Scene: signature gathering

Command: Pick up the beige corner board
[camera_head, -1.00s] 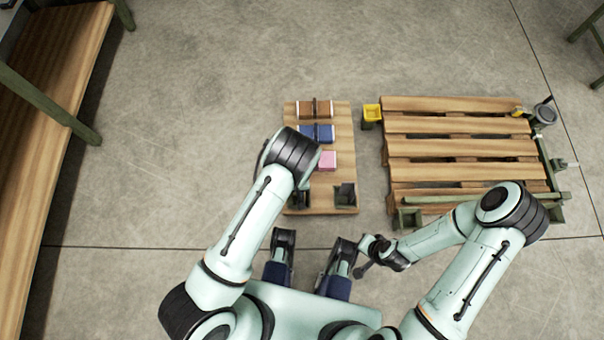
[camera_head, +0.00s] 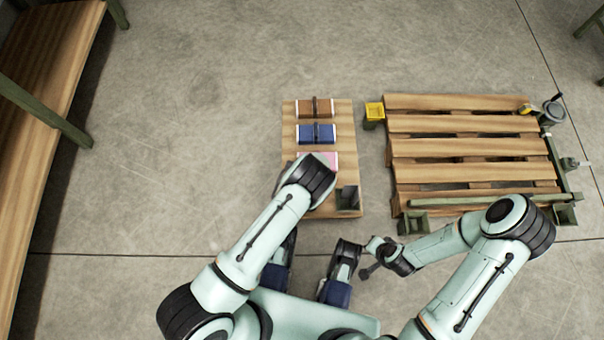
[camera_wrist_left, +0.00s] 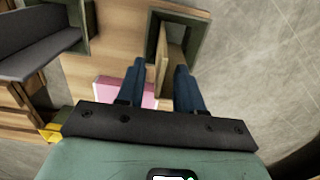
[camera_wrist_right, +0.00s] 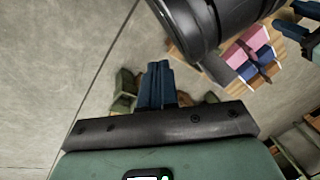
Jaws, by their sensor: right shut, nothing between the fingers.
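The beige corner board (camera_wrist_left: 174,58) stands in a dark green open holder (camera_wrist_left: 153,35) in the left wrist view. My left gripper (camera_wrist_left: 162,88) is open, with one blue finger on each side of the board's near end. Whether either finger touches it I cannot tell. In the head view, my left arm hides the left gripper, the board and its holder. My right gripper (camera_wrist_right: 157,85) is shut and empty, its blue fingers together. In the head view it is low, in front of the pallet's near left corner, away from the board.
A wooden platform (camera_head: 287,125) carries brown (camera_head: 304,108), blue (camera_head: 304,134) and pink (camera_head: 323,158) packs, and a second holder (camera_head: 348,197) with dark contents.

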